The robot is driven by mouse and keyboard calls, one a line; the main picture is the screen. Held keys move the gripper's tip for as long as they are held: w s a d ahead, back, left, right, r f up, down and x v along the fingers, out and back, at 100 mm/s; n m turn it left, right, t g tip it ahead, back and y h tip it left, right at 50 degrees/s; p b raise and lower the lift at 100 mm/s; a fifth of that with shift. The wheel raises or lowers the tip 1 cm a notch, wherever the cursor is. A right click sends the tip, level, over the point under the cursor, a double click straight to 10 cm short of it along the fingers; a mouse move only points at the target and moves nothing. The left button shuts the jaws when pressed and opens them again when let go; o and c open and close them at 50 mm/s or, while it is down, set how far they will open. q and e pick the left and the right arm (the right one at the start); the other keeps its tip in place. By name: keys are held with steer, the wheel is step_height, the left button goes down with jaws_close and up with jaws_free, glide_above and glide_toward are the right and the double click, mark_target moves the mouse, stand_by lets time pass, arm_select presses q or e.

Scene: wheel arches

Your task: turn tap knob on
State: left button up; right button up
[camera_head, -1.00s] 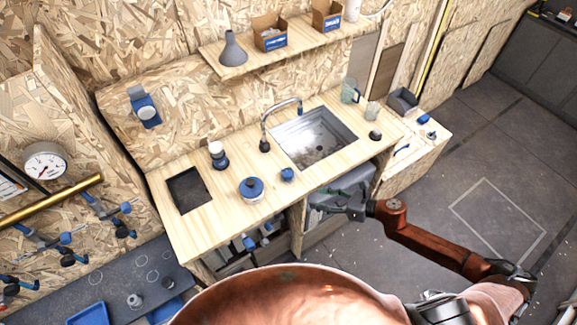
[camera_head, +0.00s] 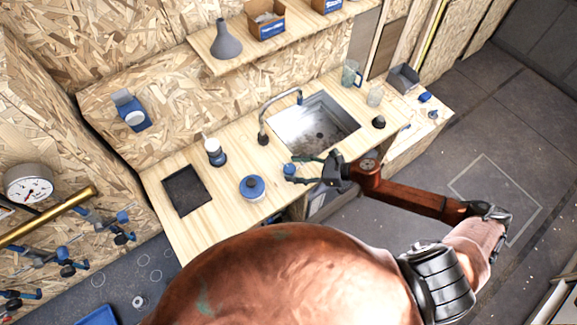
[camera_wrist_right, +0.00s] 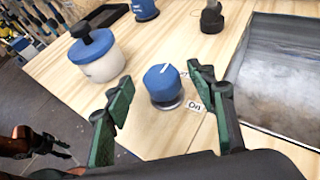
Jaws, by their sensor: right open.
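The tap knob is a small blue cylinder (camera_head: 290,169) with a white line on top, on the wooden counter in front of the sink. It also shows in the right wrist view (camera_wrist_right: 164,82), with an "On" label (camera_wrist_right: 196,106) to its right. The line points up and slightly right, not at the label. My right gripper (camera_head: 303,168) is open, its green-padded fingers reaching to either side of the knob; I cannot tell whether they touch it. The curved metal tap (camera_head: 265,119) stands at the sink (camera_head: 312,128). What seems my left gripper (camera_wrist_right: 45,145) is small at the lower left.
A white pot with a blue lid (camera_head: 252,187) stands left of the knob. A soap dispenser (camera_head: 214,151) and a dark inset plate (camera_head: 186,190) are further left. Glasses (camera_head: 350,73) and a small dark object (camera_head: 378,122) stand right of the sink.

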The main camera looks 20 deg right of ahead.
steer(key=shift+w+a+f, duration=0.25)
steer(key=shift+w+a, duration=0.2)
steer(key=shift+a, duration=0.1)
steer(key=shift+w+a+f, duration=0.15)
steer(key=shift+a, duration=0.1)
steer(key=shift+w+a+f, duration=0.1)
steer(key=shift+a+f, duration=0.05)
steer(key=shift+a, duration=0.1)
steer(key=c, duration=1)
arm_select(q)
steer(key=shift+w+d+r, duration=0.1)
steer(key=shift+w+r, duration=0.05)
steer(key=shift+w, duration=0.4)
steer(key=shift+w+d+r, duration=0.1)
steer(key=shift+w, duration=0.4)
arm_select(e)
steer(key=shift+c, duration=0.8)
